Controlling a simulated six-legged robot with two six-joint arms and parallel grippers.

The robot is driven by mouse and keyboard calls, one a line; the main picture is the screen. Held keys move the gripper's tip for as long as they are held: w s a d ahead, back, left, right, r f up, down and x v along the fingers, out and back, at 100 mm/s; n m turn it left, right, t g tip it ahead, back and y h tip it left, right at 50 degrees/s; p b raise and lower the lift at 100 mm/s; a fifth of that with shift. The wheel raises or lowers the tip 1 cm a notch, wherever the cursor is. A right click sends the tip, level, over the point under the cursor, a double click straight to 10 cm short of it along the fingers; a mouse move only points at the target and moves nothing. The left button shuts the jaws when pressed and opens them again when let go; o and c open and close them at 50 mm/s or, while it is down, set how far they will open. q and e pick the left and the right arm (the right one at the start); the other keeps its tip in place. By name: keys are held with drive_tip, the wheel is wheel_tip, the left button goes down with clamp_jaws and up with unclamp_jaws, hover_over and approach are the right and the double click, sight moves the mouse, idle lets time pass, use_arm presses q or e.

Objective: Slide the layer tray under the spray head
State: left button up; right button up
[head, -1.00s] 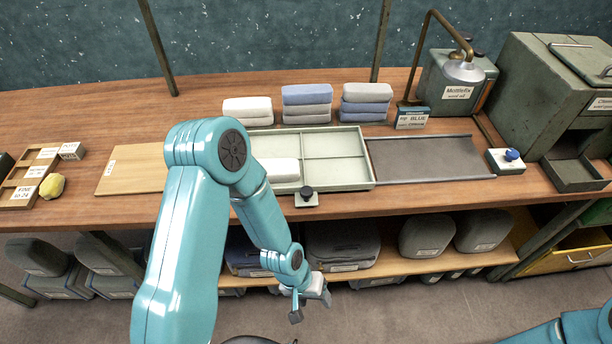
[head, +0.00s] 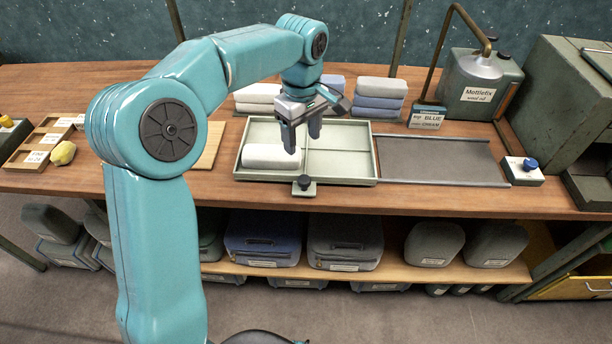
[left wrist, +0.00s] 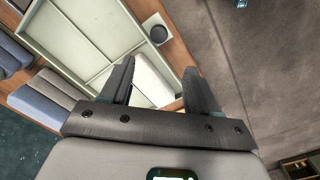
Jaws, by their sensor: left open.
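The layer tray (head: 342,168) is a shallow pale green tray with dividers, lying on the wooden bench. A white block (head: 268,156) lies in its front left compartment. A dark knob (head: 304,183) sits at the tray's front edge. My left gripper (head: 303,142) is open and empty, pointing down above the tray. In the left wrist view the white block (left wrist: 152,76) shows between its fingers. My right gripper is out of view.
Folded white and blue stacks (head: 378,97) stand behind the tray. A green can (head: 478,85) and a BLUE/CREAM card (head: 427,116) stand behind the plate. The plate itself is bare.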

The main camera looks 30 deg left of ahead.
sight(304, 179)
use_arm(q)
drive_tip(key=f, duration=1.3)
drive_tip(key=shift+w+d, duration=0.15)
drive_tip(key=shift+w, duration=0.05)
drive_tip(key=shift+s, duration=0.15)
drive_tip(key=shift+c, duration=0.9)
clamp_jaws()
